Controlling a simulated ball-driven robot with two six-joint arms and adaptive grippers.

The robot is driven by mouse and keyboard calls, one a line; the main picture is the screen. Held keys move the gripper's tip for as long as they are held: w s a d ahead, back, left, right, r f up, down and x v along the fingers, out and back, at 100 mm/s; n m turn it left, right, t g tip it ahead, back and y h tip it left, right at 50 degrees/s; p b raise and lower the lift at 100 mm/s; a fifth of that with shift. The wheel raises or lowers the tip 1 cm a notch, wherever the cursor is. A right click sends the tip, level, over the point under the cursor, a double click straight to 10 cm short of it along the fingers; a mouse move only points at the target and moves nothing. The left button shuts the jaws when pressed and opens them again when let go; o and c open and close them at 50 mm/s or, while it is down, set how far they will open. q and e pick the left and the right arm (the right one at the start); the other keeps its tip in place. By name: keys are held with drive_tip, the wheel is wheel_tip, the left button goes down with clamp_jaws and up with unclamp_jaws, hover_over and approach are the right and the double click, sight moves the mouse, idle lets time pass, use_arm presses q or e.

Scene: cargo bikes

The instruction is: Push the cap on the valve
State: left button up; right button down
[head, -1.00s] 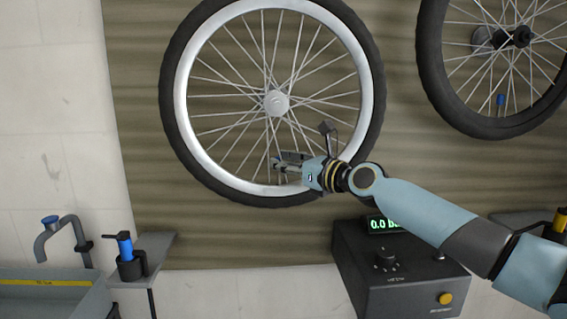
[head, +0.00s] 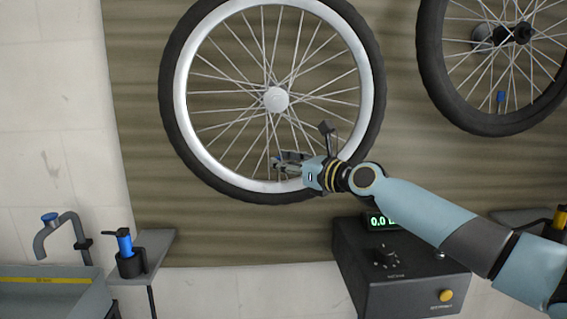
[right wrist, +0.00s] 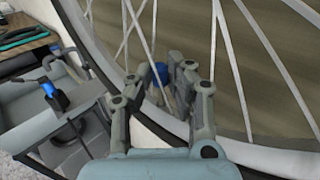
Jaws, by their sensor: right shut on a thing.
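My right gripper (head: 277,164) is at the lower rim of the left wheel (head: 182,92), among the spokes. In the right wrist view its fingers (right wrist: 163,82) are shut on a small blue cap (right wrist: 160,71), which shows between the fingertips. The valve is largely hidden by the fingers, so I cannot tell whether the cap sits on it. In the head view the cap is too small and covered to make out. My left gripper is not in view.
A second wheel (head: 429,72) hangs at the upper right, with a blue-capped valve (head: 501,97). A dark box with a green display (head: 383,221) stands below my right arm. A blue pump bottle (head: 125,243) and a tap (head: 62,222) are at the lower left.

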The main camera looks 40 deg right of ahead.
drive_tip(key=c, duration=1.2)
unclamp_jaws()
drive_tip(key=shift+o, duration=0.5)
drive_tip(key=shift+o, duration=1.1)
drive_tip(key=s+d+p, duration=0.1)
drive_tip(key=s+p, duration=0.1)
drive_tip(key=s, duration=0.8)
drive_tip(key=shift+d+r, duration=0.15)
drive_tip(key=shift+d, duration=0.25)
